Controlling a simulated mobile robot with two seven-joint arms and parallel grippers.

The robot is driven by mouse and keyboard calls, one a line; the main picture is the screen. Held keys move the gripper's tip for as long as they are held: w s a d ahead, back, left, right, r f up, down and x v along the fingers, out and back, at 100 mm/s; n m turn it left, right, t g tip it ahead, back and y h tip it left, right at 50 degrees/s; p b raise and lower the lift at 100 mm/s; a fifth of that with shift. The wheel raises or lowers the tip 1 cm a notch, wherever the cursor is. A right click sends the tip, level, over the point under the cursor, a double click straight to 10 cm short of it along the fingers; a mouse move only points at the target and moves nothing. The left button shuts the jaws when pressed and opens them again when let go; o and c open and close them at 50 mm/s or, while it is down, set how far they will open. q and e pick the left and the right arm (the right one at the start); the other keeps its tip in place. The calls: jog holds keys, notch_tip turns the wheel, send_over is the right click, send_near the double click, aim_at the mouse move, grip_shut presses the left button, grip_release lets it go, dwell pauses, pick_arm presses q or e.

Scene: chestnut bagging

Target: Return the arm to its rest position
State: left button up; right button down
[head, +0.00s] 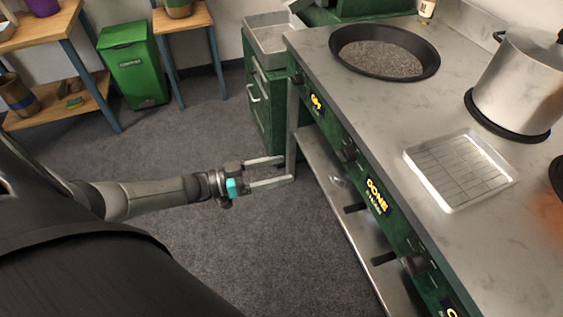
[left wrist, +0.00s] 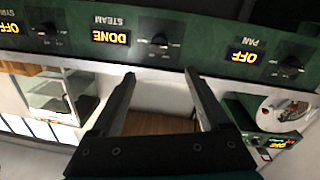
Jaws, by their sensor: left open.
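My left gripper (head: 288,171) is open and empty. In the head view it hangs over the grey floor, just left of the green cooking counter's front and below its worktop. In the left wrist view its two fingers (left wrist: 160,80) are spread apart with nothing between them, in front of the counter's control panel (left wrist: 200,45). My left arm (head: 150,194) comes in from the left, stretched toward the counter. My right gripper does not show in either view.
The counter holds a black pan of dark grains (head: 385,58), a wire-rack tray (head: 458,168) and a steel pot (head: 515,80). Knobs (head: 412,264) stick out from its front. A green compost bin (head: 132,65) and wooden shelves stand at the back left. The floor between is clear.

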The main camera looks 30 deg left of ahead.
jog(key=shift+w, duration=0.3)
pick_arm(q)
jog(key=s+f+n+g+y+p, duration=0.35)
jog(key=s+f+y+p, duration=0.5)
jog(key=f, duration=0.45)
jog(key=s+d+f+g+y+p, duration=0.1)
jog(key=s+d+f+g+p, duration=0.1)
jog(key=s, duration=0.7)
jog(key=s+d+f+g+y+p, duration=0.1)
jog(key=s+g, duration=0.3)
jog(key=s, duration=0.5)
jog(key=s+d+f+g+y+p, duration=0.1)
jog(key=s+d+f+g+p, duration=0.2)
jog(key=s, duration=0.5)
jog(key=shift+s+d+f, duration=0.4)
jog(key=shift+d, duration=0.05)
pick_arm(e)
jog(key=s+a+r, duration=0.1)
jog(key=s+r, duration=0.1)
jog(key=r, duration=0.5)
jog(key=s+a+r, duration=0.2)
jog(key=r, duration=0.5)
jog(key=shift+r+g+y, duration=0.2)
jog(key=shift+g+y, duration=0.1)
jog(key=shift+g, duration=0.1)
pick_arm(q)
jog(key=shift+y, duration=0.25)
